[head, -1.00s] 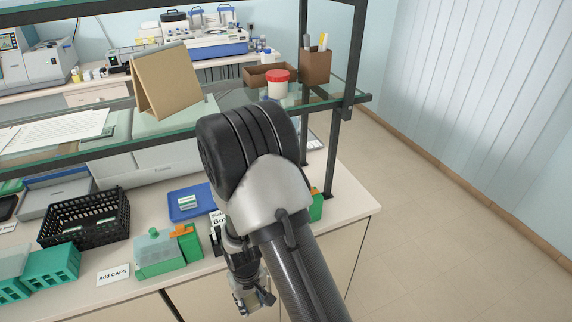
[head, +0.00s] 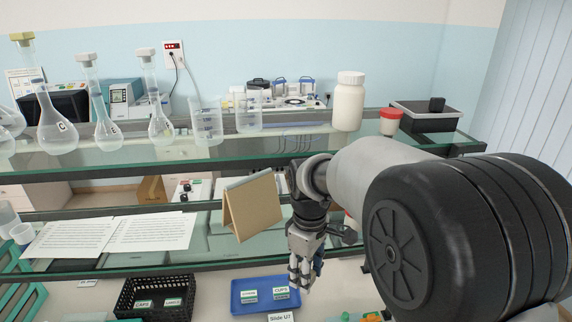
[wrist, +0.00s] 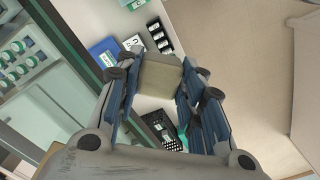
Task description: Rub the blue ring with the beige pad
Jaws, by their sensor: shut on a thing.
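My gripper (head: 303,272) hangs fingers-down in front of the glass shelf in the head view, above the bench near the blue tray. In the wrist view my gripper (wrist: 159,72) is shut on a flat, square beige pad (wrist: 162,82), held between its blue fingers. The pad cannot be made out in the head view. I see no blue ring that I can identify in either view.
A blue tray (head: 237,303) with labelled boxes and a black basket (head: 124,301) stand on the bench below. The glass shelves hold papers (head: 152,232), a cardboard stand (head: 250,207), flasks (head: 107,130), beakers (head: 207,124) and a white bottle (head: 348,104).

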